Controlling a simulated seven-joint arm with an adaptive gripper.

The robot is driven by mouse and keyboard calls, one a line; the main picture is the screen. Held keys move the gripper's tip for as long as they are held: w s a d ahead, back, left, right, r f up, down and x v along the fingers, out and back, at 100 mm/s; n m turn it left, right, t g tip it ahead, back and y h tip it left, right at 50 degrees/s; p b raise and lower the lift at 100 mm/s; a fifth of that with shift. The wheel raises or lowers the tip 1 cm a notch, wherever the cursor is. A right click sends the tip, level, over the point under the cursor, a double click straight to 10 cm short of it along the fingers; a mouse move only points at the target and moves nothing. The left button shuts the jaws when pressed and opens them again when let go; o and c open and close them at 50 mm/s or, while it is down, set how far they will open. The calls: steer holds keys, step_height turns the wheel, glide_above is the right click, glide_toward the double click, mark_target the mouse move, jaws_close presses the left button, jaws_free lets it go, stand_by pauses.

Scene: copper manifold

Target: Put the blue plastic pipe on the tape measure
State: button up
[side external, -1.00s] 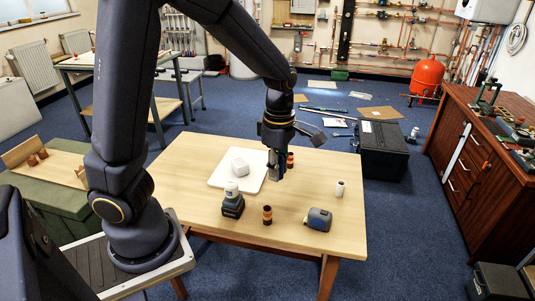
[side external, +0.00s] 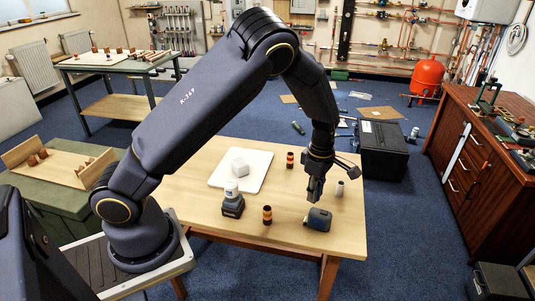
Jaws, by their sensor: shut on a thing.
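The tape measure (side external: 319,219), dark blue and grey, lies on the wooden table near its front right edge. My gripper (side external: 313,196) points down just above and slightly left of the tape measure. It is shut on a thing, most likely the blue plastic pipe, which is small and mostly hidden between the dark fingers. No blue pipe shows elsewhere on the table. I cannot tell whether the held thing touches the tape measure.
A white board (side external: 255,178) bears a pale block (side external: 240,166). A dark item with a white top (side external: 232,205) stands in front of it.

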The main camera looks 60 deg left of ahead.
mark_target(321, 212)
steer(key=w+f, duration=0.3)
steer(key=shift+f, duration=0.35)
steer(key=shift+w+f, duration=0.15)
steer(key=shift+f, duration=0.75)
steer(key=shift+w+f, duration=0.1)
steer(key=shift+f, duration=0.75)
steer(key=o, duration=0.9)
steer(key=shift+f, duration=0.15)
